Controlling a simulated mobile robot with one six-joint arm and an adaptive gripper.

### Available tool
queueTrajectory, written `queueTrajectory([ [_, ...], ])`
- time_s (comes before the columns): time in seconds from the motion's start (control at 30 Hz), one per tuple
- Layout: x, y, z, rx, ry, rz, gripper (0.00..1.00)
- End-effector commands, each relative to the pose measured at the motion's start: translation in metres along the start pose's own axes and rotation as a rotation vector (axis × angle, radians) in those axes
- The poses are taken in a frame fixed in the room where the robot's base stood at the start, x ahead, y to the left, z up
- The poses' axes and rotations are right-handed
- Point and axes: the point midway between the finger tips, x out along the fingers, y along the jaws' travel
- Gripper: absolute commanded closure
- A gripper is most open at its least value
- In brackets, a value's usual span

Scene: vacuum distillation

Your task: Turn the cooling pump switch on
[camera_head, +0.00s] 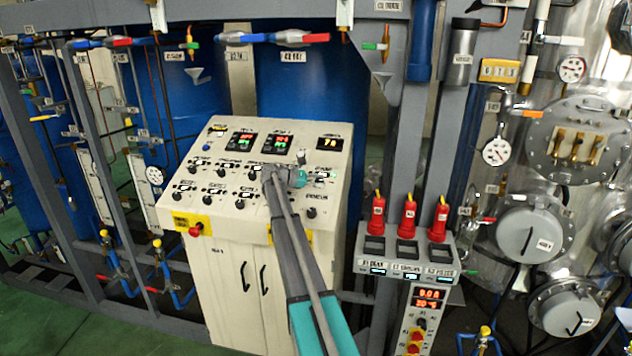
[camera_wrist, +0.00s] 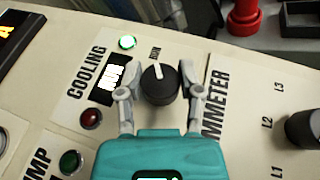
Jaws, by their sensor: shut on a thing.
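The cooling pump switch is a round black knob (camera_wrist: 158,86) with a white pointer mark, beside the printed word COOLING in the wrist view. Its mark points up and slightly left, toward a small label that seems to read RUN. My gripper (camera_wrist: 160,94) has one grey finger on each side of the knob and is shut on it. In the head view my gripper (camera_head: 283,176) is at the upper right of the sloped panel and hides the knob. A green lamp (camera_wrist: 127,42) by the knob is lit. A red lamp (camera_wrist: 90,118) looks dark.
The cream control cabinet (camera_head: 230,258) carries several other black knobs and lit displays. Another knob (camera_wrist: 304,128) is right of my gripper. A stand with several red-handled items (camera_head: 409,215) is right of the cabinet. Steel vessels and gauges fill the far right.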

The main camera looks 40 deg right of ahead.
Motion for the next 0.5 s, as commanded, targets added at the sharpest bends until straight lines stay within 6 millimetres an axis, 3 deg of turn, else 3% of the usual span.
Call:
queueTrajectory([
  [0.4,0.0031,-0.0032,-0.0005,0.003,0.005,-0.017,1.0],
  [0.43,0.0031,-0.0033,-0.0005,0.003,0.005,-0.018,0.49],
  [0.5,0.003,-0.0033,-0.0004,0.003,0.004,-0.017,0.36],
])
